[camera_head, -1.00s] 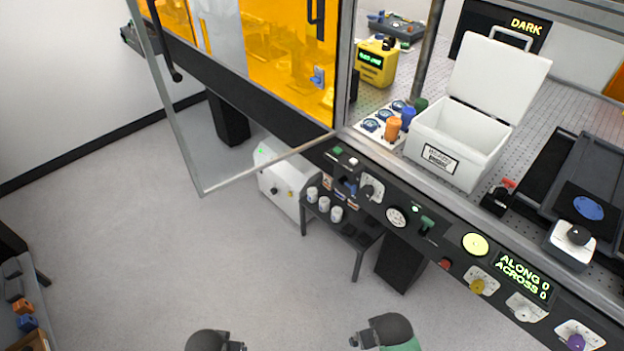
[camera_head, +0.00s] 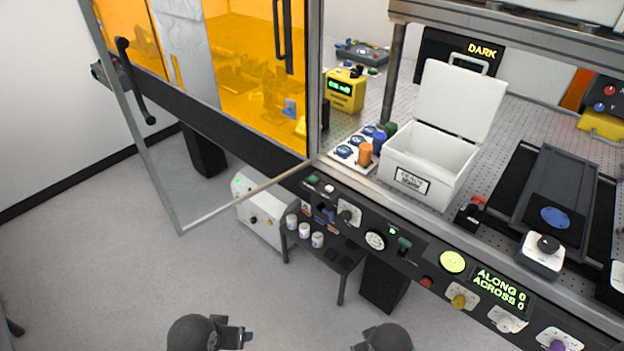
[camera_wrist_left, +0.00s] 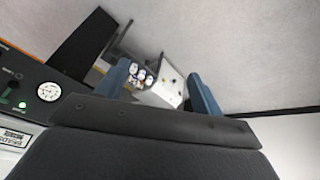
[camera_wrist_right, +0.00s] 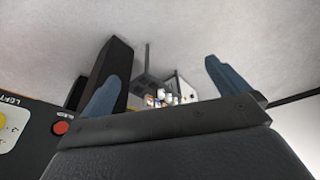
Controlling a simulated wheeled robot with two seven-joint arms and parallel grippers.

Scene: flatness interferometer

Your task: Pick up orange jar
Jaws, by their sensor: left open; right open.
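An orange jar-like cylinder (camera_head: 365,154) stands on a white plate (camera_head: 338,160) at the bench's front edge, beside a blue one (camera_head: 379,140) and a green one (camera_head: 390,129). It is upright and nothing grips it. My left gripper (camera_head: 246,337) is low in the head view, well in front of the bench, open and empty; its blue fingers also show in the left wrist view (camera_wrist_left: 158,88). My right gripper (camera_wrist_right: 160,88) is open and empty in the right wrist view; in the head view only its wrist shows clearly at the bottom edge.
A white open-lidded box (camera_head: 419,181) stands right of the plate. The framed glass door (camera_head: 245,203) swings out at left. A low dark stand (camera_head: 338,258) holds white pots (camera_head: 305,229) under the control panel (camera_head: 408,240). The floor before the bench is clear.

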